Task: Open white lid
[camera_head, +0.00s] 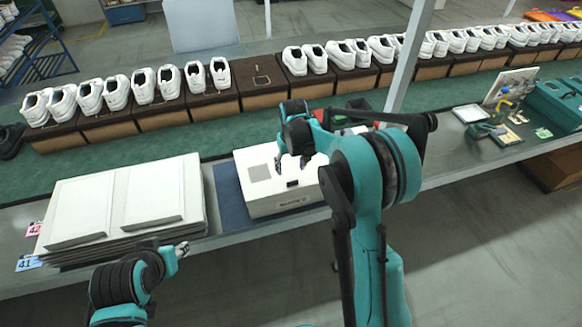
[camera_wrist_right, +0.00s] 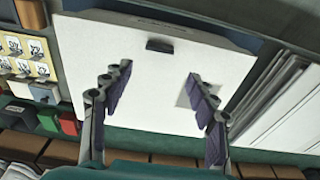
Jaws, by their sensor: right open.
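A white box with a white lid (camera_head: 256,186) sits on a blue mat on the workbench, and the lid is down on it. The lid has a small dark slot near its front edge and a grey square patch. It also shows in the right wrist view (camera_wrist_right: 150,105). My right gripper (camera_head: 293,163) is over the lid, its open fingers pointing down at it with nothing between them, as the right wrist view (camera_wrist_right: 158,76) shows. Whether the fingertips touch the lid is unclear. My right arm hides the box's right end. My left gripper (camera_head: 182,249) is low at the left, in front of the bench, apart from the box.
A stack of flat white panels (camera_head: 120,205) lies left of the box. Behind runs a row of brown boxes (camera_head: 262,90), most carrying white shoes (camera_head: 155,84). A teal case (camera_head: 555,103) and small items stand at the right. Blue mat (camera_head: 228,195) shows beside the box.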

